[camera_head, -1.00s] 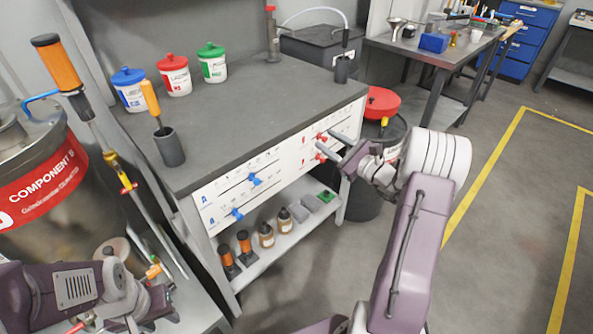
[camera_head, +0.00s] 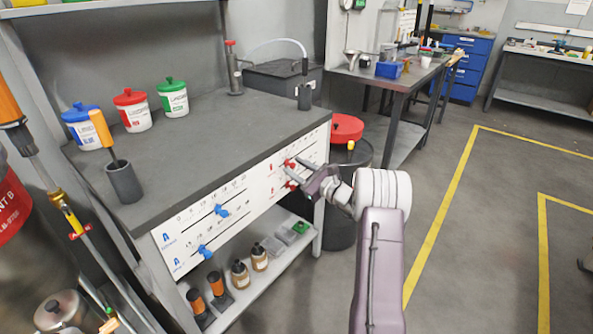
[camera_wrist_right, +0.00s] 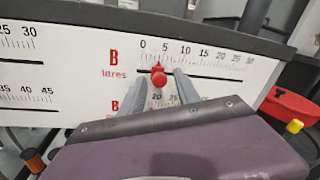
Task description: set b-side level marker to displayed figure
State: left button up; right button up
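The white level panel (camera_head: 256,199) on the bench front carries two blue markers at left and two red B-side markers at right. In the right wrist view the upper red B marker (camera_wrist_right: 158,76) sits between 0 and 5 on its litres scale (camera_wrist_right: 195,56). My right gripper (camera_head: 305,174) is open at the B side. In the wrist view its fingers (camera_wrist_right: 161,88) lie left and right of the upper marker; contact cannot be told. The lower B scale is mostly hidden behind the gripper. My left gripper is not in view. I see no readable displayed figure.
A grey bench top (camera_head: 215,125) holds blue, red and green tubs and a cup with an orange-handled tool. A shelf with bottles is below. A dark bin with a red lid (camera_head: 346,128) stands close behind my right gripper. The floor at right is clear.

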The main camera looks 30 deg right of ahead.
jog(key=shift+c, duration=0.3)
grip_shut()
dwell(1.1)
